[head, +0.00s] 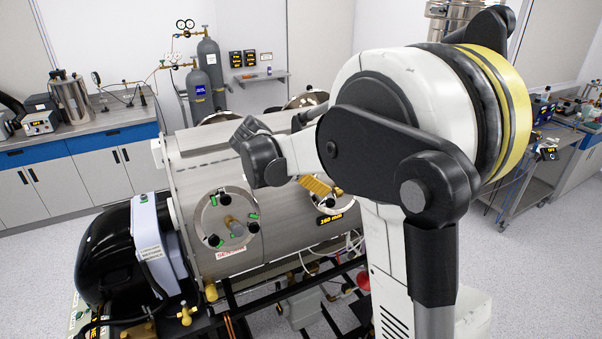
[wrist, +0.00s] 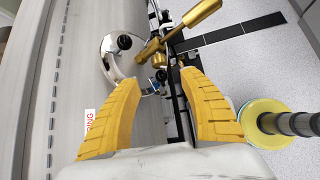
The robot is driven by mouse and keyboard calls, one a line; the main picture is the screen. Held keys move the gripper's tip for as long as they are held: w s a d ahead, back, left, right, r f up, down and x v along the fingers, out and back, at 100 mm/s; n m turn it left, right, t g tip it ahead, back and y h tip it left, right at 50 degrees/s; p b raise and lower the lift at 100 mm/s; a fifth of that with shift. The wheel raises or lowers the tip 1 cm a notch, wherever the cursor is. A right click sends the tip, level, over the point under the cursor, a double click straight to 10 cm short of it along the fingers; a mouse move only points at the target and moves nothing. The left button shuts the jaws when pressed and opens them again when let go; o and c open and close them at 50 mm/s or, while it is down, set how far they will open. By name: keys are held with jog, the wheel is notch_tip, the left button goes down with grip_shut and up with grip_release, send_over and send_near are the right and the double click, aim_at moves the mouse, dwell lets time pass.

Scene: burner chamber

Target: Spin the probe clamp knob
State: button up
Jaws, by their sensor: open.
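A round steel flange (wrist: 110,50) on the side of the chamber carries black knobs, one of them (wrist: 124,42) at upper left. A brass-coloured probe fitting with a bar-like handle (wrist: 203,12) stands out beside it; which part is the probe clamp knob I cannot tell for sure. My gripper (wrist: 163,76) is open, with its yellow fingers apart on either side of the flange's lower part, and nothing held between them. In the head view my gripper (head: 316,186) is in front of the right-hand flange (head: 326,207) and hides much of it.
The steel chamber (head: 270,245) lies on a black frame. A second flange (head: 228,220) with black knobs is on its left part. A black motor-like housing (head: 105,250) is at the left end. Hoses and pipes run below. The grey floor at right is partly free.

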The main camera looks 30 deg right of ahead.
jog(key=x, duration=1.1)
jog(key=shift+d+p, duration=0.1)
jog(key=shift+p, duration=0.3)
jog(key=shift+c, duration=0.6)
grip_shut()
